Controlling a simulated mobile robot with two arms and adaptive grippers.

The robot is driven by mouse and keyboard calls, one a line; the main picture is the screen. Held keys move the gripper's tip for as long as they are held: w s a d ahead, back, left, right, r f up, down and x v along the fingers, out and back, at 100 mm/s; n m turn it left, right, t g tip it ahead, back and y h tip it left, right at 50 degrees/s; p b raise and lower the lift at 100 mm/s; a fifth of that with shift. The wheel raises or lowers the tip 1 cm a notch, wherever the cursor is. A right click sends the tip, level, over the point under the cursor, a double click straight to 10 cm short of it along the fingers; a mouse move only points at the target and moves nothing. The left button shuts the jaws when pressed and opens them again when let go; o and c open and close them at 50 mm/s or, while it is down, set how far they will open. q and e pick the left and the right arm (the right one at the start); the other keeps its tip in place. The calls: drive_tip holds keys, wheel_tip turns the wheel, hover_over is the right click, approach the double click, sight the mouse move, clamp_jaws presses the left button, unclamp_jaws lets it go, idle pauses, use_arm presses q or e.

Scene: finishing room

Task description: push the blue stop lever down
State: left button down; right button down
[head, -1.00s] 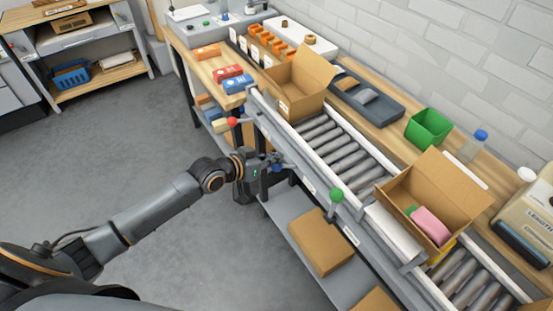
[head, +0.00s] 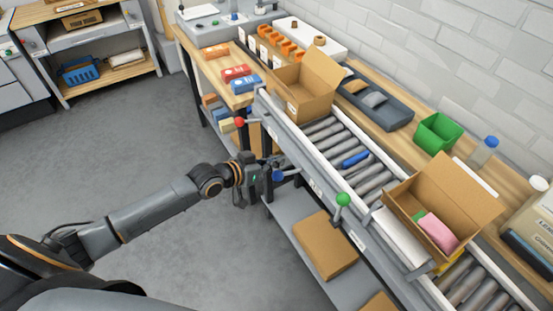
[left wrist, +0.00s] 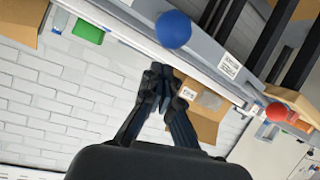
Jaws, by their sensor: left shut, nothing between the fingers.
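The blue stop lever's round knob (head: 278,176) is at the conveyor's near side, between the red and green knobs. It also shows large at the top of the left wrist view (left wrist: 173,29). My left gripper (head: 278,161) is shut and empty, with its fingertips right at the blue knob in the head view. In the left wrist view its closed fingers (left wrist: 158,76) show below the knob; I cannot tell whether they touch it. My right gripper is not in view.
A red knob (head: 239,122) and a green knob (head: 343,199) stand on either side along the conveyor rail. A blue bar (head: 355,159) shows among the rollers. Open boxes stand at the conveyor's far end (head: 302,98) and near end (head: 418,235). The floor at left is clear.

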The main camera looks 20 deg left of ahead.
use_arm(q)
drive_tip(key=shift+a+r, duration=0.25)
drive_tip(key=shift+r, duration=0.2)
drive_tip(key=f+b+v, duration=0.1)
drive_tip(key=v, duration=0.7)
drive_tip(key=shift+s+a+b, duration=0.35)
drive_tip(key=shift+s+b, duration=0.05)
drive_tip(key=shift+s, duration=0.05)
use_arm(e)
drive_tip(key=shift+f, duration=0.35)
use_arm(q)
drive_tip(key=shift+r, duration=0.1)
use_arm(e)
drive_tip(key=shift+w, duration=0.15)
